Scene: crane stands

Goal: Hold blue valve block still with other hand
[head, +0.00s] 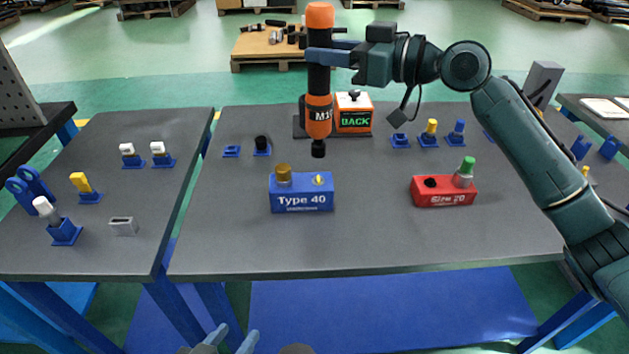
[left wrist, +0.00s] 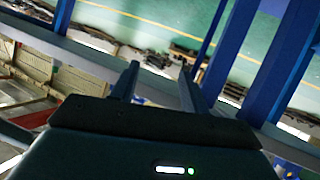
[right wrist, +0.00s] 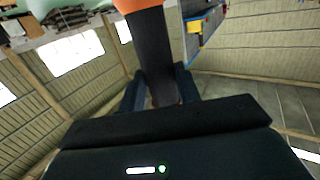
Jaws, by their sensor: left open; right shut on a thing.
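The blue valve block (head: 301,200), lettered "Type 40", stands upright on the right-hand table, with a brass cap (head: 283,173) at its top left and a small yellow part (head: 319,179) at its top right. My right gripper (head: 318,56) is shut on an orange and black power tool (head: 319,100). It holds the tool upright with its black tip above and behind the block, apart from it. The tool's dark grip also shows in the right wrist view (right wrist: 157,60). My left gripper (head: 232,340) is low at the front, below the table edge. Its fingers are apart and empty in the left wrist view (left wrist: 160,85).
A red block (head: 443,191) lettered "Size 20" with a green-topped fitting stands to the right. A box lettered "BACK" (head: 354,113) stands behind the tool. Several small blue holders line the back. The left table (head: 110,250) carries more holders. The front strip of the right table is clear.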

